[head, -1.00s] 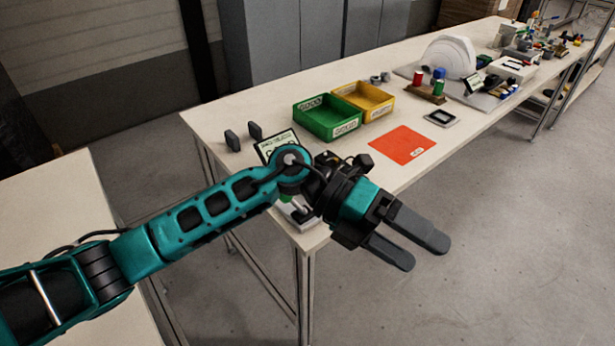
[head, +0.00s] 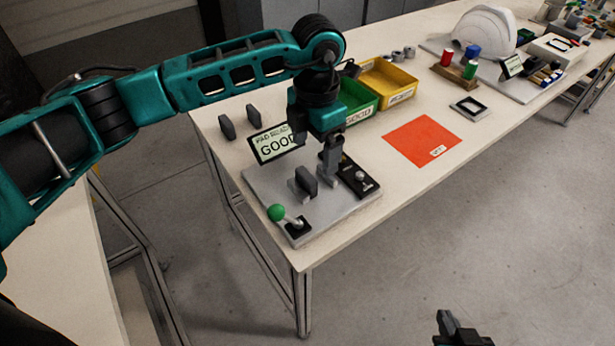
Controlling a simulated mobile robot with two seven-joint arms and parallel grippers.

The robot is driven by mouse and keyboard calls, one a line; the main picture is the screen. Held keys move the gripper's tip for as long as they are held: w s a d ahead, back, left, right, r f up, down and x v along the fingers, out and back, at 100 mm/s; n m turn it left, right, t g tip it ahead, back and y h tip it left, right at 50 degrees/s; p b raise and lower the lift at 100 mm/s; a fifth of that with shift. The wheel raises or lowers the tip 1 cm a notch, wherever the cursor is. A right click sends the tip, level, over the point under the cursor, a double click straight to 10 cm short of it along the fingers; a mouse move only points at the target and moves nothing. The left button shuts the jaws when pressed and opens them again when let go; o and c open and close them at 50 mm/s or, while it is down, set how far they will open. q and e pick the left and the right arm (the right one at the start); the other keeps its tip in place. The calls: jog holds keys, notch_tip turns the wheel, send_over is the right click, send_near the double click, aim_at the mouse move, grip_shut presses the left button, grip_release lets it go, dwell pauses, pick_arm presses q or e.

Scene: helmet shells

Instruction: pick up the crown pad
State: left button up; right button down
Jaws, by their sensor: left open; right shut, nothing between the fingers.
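A dark grey pad (head: 306,181) stands upright on the grey plate of the pad reader (head: 265,185). The reader's sign (head: 275,144) reads GOOD. Two more dark pads, a left one (head: 226,127) and a right one (head: 253,116), stand on the table behind it. No label shows which one is the crown pad. My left gripper (head: 318,160) points down, open, over the reader, just above and beside the pad on it. I see no pad held in it. My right gripper (head: 458,332) is shut and empty at the bottom edge, away from the table.
A green-knobbed lever (head: 277,213) and a black box (head: 360,180) sit on the reader plate. Behind are a green GOOD bin (head: 358,103), partly hidden by my arm, and a yellow bin (head: 405,86). An orange mat (head: 420,138) lies to the right. The table front is clear there.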

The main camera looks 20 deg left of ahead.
aim_at(310, 173)
pick_arm(q)
notch_tip(310, 173, down, 3)
jog(key=f, duration=0.2)
jog(key=a+f, duration=0.1)
jog(key=f, duration=0.1)
jog(key=shift+f, duration=0.6)
jog(key=c, duration=1.1)
